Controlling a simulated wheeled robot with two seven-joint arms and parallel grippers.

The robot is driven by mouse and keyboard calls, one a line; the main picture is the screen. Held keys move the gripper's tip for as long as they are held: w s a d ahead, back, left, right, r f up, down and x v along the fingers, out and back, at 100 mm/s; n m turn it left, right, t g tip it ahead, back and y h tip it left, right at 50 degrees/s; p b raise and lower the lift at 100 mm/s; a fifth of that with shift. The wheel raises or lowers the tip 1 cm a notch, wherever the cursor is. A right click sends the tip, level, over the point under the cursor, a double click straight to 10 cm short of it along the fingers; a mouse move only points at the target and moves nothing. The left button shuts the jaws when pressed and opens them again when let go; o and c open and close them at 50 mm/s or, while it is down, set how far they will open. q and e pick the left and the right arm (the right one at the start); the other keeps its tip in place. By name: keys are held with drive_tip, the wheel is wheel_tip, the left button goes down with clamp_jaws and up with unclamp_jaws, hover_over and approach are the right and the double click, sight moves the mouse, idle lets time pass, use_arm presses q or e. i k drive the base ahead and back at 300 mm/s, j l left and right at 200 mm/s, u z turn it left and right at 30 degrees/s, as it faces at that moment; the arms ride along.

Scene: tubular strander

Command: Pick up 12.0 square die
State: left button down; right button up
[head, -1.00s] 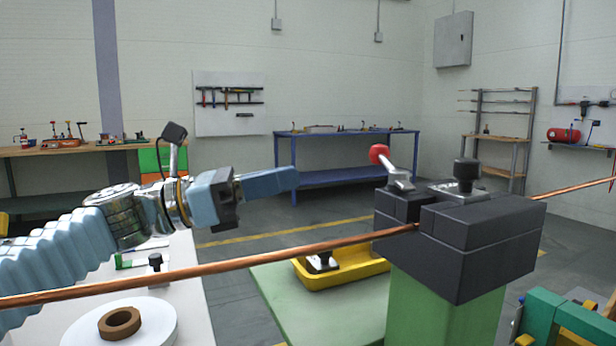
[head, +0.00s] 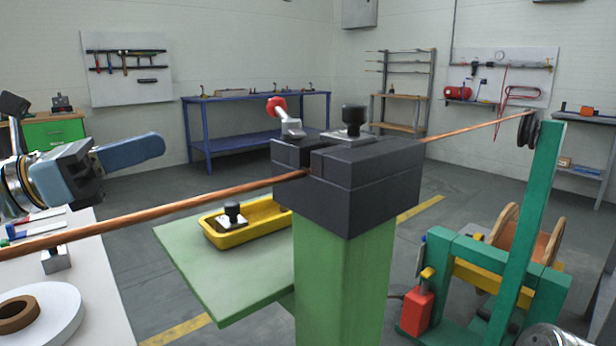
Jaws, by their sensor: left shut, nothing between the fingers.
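Several metal pieces with black knobs are in view, and no size marking is readable, so I cannot tell which is the 12.0 square die. One knobbed piece (head: 232,217) sits in the yellow tray (head: 222,241). Another knobbed piece (head: 353,122) sits on top of the dark block (head: 360,190) on the green post. A small metal block with a dark knob (head: 56,261) stands on the white table at the left. My left gripper (head: 150,147) is shut and empty, raised above the table's far end, apart from all of them. My right gripper does not show.
A copper wire (head: 150,215) runs through the dark block, across the view. A red-knobbed lever (head: 278,108) stands on the block. The tray rests on a green shelf (head: 200,275) beside the green post (head: 342,285). A green frame with a spool (head: 530,245) stands at right.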

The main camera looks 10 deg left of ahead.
sight(354, 117)
drive_tip(key=k, duration=1)
